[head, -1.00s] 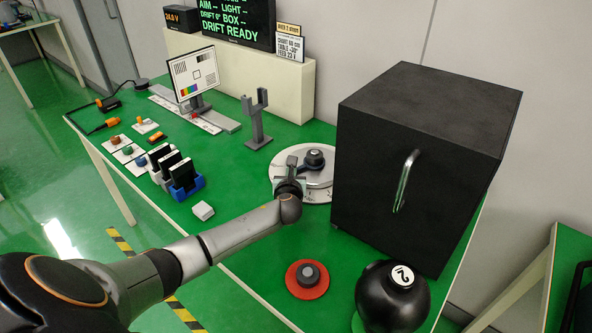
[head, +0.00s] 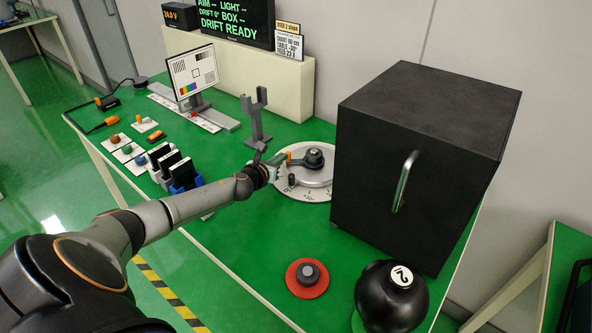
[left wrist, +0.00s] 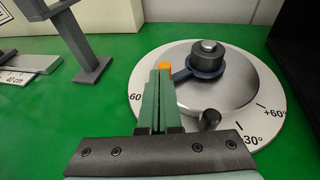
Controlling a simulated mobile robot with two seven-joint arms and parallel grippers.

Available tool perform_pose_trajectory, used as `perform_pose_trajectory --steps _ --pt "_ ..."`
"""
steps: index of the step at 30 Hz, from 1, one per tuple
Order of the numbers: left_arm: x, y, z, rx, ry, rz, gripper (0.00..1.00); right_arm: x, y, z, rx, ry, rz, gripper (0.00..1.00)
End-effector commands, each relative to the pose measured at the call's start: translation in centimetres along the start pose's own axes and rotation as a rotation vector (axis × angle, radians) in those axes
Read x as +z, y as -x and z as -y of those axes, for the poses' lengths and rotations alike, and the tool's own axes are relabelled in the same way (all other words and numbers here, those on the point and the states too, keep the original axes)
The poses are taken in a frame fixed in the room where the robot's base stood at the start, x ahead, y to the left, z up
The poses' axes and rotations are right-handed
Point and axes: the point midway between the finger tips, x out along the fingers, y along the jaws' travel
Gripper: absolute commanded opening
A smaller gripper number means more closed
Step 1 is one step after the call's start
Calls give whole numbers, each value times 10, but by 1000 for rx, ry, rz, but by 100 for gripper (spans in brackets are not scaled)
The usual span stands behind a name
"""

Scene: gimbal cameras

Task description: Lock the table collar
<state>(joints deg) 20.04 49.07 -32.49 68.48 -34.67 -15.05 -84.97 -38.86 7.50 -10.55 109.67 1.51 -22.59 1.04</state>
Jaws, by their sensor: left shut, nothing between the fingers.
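The round turntable (head: 318,194) with a white degree scale lies on the green table, left of the black box. It also shows in the left wrist view (left wrist: 273,93). At its centre is a dark collar (head: 314,158) with a knob on top. A short lever reaches left from the collar (left wrist: 206,62) to an orange tip (left wrist: 165,66). My left gripper (head: 278,165) is shut and empty at the turntable's left side. In the left wrist view its fingertips (left wrist: 162,72) are at the orange tip; whether they touch is unclear. My right gripper is out of view.
A small dark peg (left wrist: 209,119) stands on the turntable near its front. A grey forked post (head: 256,120) stands close behind my left gripper. The large black box (head: 420,160) blocks the right side. A red disc with a knob (head: 307,279) and a black ball (head: 392,295) are in front.

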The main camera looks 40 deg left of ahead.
Motion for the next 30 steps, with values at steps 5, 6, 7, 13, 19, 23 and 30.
perform_pose_trajectory --steps 5,6,7,13,19,23,30 --pt "0 1 6 -1 0 -1 0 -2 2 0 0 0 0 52" --pt "0 1 8 -1 0 -1 0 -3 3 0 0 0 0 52" --pt "0 1 9 -1 0 -1 0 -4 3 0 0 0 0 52" --pt "0 2 16 0 0 0 0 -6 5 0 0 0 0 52" --pt "-1 2 16 0 0 0 0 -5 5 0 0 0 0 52" --pt "0 2 16 0 0 0 0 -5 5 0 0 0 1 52" --pt "2 3 13 1 0 0 0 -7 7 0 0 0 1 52"
